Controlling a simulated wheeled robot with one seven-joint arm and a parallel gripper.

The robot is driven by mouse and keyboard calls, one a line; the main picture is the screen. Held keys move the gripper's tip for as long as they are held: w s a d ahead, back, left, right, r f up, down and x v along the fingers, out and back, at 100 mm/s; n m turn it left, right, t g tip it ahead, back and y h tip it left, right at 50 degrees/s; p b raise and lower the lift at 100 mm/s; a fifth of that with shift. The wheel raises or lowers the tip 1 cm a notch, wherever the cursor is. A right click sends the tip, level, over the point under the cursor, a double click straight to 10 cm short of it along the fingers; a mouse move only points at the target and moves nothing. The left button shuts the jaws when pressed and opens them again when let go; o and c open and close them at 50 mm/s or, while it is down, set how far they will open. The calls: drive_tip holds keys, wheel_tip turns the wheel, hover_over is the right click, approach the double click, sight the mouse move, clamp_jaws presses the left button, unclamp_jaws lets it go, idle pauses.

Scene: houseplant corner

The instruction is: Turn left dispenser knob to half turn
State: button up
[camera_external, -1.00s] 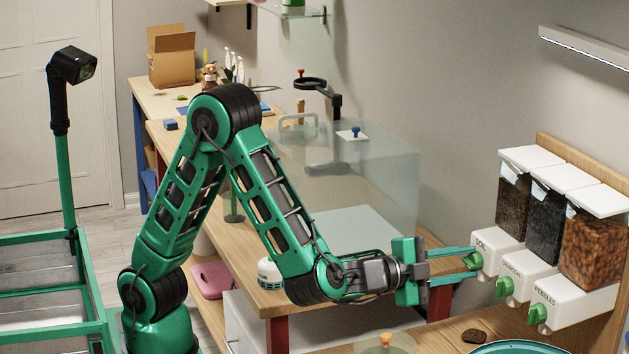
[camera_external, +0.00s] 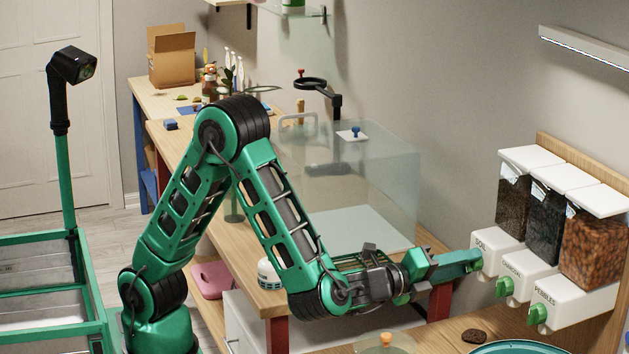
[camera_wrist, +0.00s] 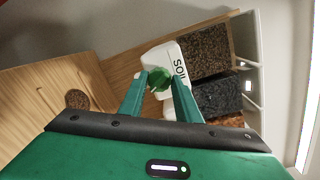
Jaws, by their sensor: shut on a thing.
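The left dispenser (camera_external: 497,245), labelled SOIL, is the leftmost of three white dispensers on the right wall. Its green knob (camera_wrist: 160,80) sits between my two fingers in the wrist view. My gripper (camera_external: 474,262) is shut on that knob, which the fingers mostly hide in the external view. In the wrist view the gripper (camera_wrist: 158,82) and the picture are tilted relative to the dispenser. The middle dispenser's green knob (camera_external: 505,287) and the PEBBLES dispenser's green knob (camera_external: 537,314) are free, to the right and lower.
Clear containers of dark soil (camera_external: 513,205), charcoal and brown pebbles (camera_external: 592,250) stand above the dispensers. A clear glass box (camera_external: 375,190) stands on the wooden bench behind my arm. A brown disc (camera_external: 473,336) and a teal-rimmed round dish (camera_external: 520,348) lie on the counter below.

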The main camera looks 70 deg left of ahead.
drive_tip(key=m, duration=0.5)
drive_tip(key=shift+d+f, duration=0.1)
drive_tip(key=shift+f, duration=0.2)
drive_tip(key=shift+m, duration=0.3)
drive_tip(key=o, duration=1)
drive_tip(key=shift+r, duration=0.1)
drive_tip(key=s, duration=0.7)
drive_tip(key=s+d, duration=0.1)
drive_tip(key=s, duration=0.2)
drive_tip(key=shift+s, duration=0.35)
